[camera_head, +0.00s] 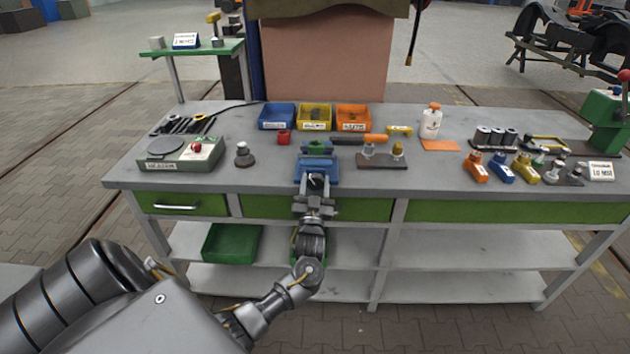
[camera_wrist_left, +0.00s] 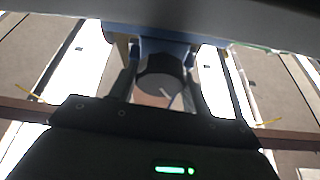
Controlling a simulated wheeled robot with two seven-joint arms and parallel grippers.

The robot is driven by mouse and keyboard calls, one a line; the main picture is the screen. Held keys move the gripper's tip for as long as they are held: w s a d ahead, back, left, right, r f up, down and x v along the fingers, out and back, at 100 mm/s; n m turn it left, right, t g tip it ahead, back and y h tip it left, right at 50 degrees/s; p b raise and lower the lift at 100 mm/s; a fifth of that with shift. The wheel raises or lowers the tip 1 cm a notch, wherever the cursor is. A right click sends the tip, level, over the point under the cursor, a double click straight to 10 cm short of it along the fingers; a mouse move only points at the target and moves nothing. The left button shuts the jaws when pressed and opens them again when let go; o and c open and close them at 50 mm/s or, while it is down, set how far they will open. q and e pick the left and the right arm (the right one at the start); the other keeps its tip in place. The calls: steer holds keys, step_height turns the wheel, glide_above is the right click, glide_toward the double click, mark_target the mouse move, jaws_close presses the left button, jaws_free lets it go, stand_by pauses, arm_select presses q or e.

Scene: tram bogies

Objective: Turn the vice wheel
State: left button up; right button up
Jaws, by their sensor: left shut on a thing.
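The blue vice (camera_head: 318,164) is fixed at the front edge of the grey workbench, near its middle. A green piece (camera_head: 317,147) sits at its jaws. My left gripper (camera_head: 314,188) is straight in front of the vice, pointing at it. In the left wrist view the dark round vice wheel (camera_wrist_left: 160,72), with a pale mark on its face, lies between the two fingers, below the blue vice body. The left gripper is shut on the wheel. In the head view the gripper hides most of the wheel. My right gripper is not in view.
Blue, yellow and orange bins (camera_head: 314,118) stand behind the vice. A heater box (camera_head: 180,153) is on the left, and a small tool stand (camera_head: 382,159) is just right of the vice. Green drawers (camera_head: 270,207) and a shelf are below the bench top.

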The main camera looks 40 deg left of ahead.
arm_select(q)
steer(key=m+h+p, duration=0.2)
steer(key=m, duration=0.2)
steer(key=m+t+h+p, duration=0.1)
steer(key=m+h+p, duration=0.1)
steer(key=m, duration=0.1)
steer(key=shift+r+m+t+p, duration=0.2)
steer(key=shift+m+t+p, duration=0.1)
steer(key=shift+m, duration=0.1)
steer(key=shift+f+m+h+p, duration=0.15)
steer(key=shift+m+h+p, duration=0.35)
steer(key=shift+m+p, duration=0.55)
steer(key=shift+f+m+h+p, duration=0.1)
steer(key=shift+m+h+p, duration=0.45)
steer(key=shift+m, duration=0.9)
steer(key=o, duration=1)
steer(key=shift+r+b+v, duration=0.1)
steer(key=shift+b+v, duration=0.55)
steer(key=shift+v, duration=2.05)
steer(key=shift+r+b+v, duration=0.15)
steer(key=shift+b+v, duration=0.5)
steer(key=shift+v, duration=2.05)
